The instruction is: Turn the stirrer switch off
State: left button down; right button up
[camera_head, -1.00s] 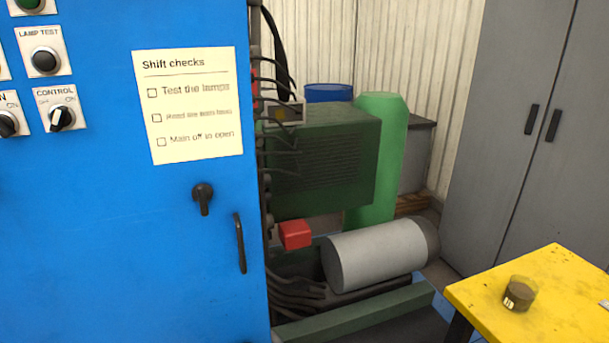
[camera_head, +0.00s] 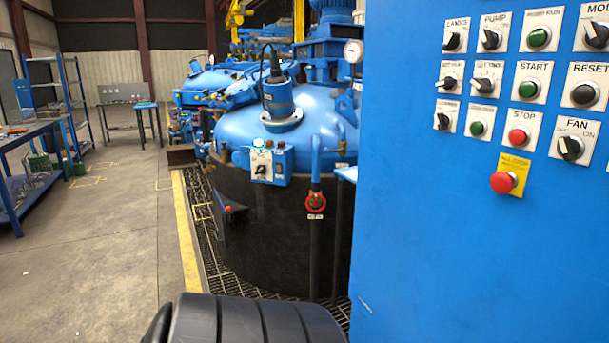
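No switch in view carries a readable stirrer label. A small white-and-blue control box (camera_head: 268,163) is mounted at the front of the domed blue vessel (camera_head: 235,115), with a pale green lamp, a dark knob and small buttons; its lettering is too small to read. The blue cabinet (camera_head: 450,270) on the right has rotary switches, among them the lamps switch (camera_head: 452,41), the pump switch (camera_head: 491,38) and the fan switch (camera_head: 570,148). Some smaller labels there are blurred. Neither of my grippers is in view.
A red emergency button (camera_head: 503,182) and a red stop button (camera_head: 518,136) sit on the cabinet. A red valve handle (camera_head: 315,202) is on the vessel's front pipe. Floor grating (camera_head: 215,235) runs beside the vessel. The concrete floor (camera_head: 100,250) at left is largely clear, with a workbench (camera_head: 22,135) beyond.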

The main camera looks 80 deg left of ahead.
aim_at(260, 169)
jog(key=u, duration=1.7)
jog(key=i+j+u, duration=0.1)
jog(key=u, duration=0.3)
jog(key=i+u, duration=0.25)
jog(key=u, duration=0.15)
jog(key=i+u, duration=0.2)
jog(key=u, duration=0.2)
jog(key=i, duration=1.55)
